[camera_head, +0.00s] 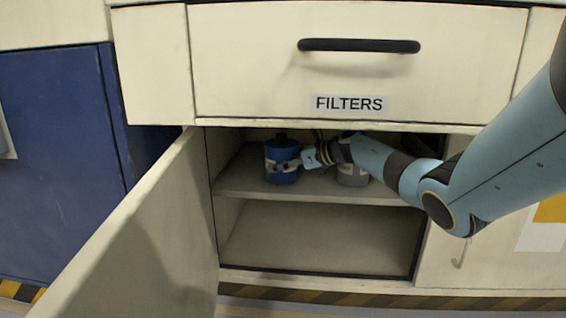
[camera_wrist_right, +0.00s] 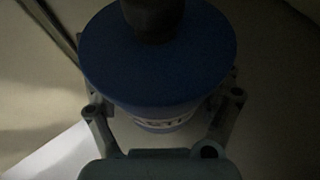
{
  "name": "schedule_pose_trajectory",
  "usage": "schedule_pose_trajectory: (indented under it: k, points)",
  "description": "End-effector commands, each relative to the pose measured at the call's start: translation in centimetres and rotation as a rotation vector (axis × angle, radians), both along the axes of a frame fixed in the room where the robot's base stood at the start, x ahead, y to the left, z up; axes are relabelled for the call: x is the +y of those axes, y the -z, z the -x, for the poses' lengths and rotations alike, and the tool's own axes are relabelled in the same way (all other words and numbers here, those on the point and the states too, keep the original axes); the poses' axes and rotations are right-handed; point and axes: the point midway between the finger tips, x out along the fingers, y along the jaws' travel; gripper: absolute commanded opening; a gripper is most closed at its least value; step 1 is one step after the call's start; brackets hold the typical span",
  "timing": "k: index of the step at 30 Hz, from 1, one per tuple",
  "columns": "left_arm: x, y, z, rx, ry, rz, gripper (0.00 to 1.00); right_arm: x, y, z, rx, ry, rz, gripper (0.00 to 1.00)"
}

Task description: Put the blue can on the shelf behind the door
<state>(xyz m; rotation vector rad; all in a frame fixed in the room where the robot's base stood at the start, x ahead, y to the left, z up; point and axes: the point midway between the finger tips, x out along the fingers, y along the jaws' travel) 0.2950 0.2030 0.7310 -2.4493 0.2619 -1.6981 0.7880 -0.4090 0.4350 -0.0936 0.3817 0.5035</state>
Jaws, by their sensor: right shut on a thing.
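The blue can (camera_head: 281,153) stands upright at the shelf (camera_head: 315,190) inside the open cabinet, near its left side. It has a dark knob on top and a pale label band. My right gripper (camera_head: 284,166) reaches in from the right and is shut around the can. In the right wrist view the can (camera_wrist_right: 158,60) sits between the two fingers (camera_wrist_right: 165,118), its label partly hidden. The cabinet door (camera_head: 150,235) stands open to the left. I cannot tell whether the can's base touches the shelf. My left gripper is not in view.
A grey can (camera_head: 352,176) stands on the shelf to the right, partly behind my right arm. A drawer (camera_head: 350,75) labelled FILTERS is shut above the opening. The lower compartment (camera_head: 315,240) is empty. A blue cabinet (camera_head: 55,160) stands at the left.

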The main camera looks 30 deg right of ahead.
Motion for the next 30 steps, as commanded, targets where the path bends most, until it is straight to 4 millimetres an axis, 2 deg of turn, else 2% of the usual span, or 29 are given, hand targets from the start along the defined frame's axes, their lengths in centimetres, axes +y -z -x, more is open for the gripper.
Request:
schedule_pose_trajectory:
  k: [12,13,16,25,30]
  points:
    - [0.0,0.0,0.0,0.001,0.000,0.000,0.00,0.0,0.4,0.0,0.000,0.000,-0.001,0.40]
    - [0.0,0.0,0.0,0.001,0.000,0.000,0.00,0.0,0.4,0.0,0.000,0.000,-0.001,0.87]
    - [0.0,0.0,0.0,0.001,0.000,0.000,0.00,0.0,0.4,0.0,0.000,0.000,-0.001,1.00]
    - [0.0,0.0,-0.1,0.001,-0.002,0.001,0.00,-0.1,0.4,0.2,0.002,0.000,0.001,1.00]
    - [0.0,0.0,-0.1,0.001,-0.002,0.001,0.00,-1.1,-0.3,1.8,0.001,0.000,0.004,1.00]
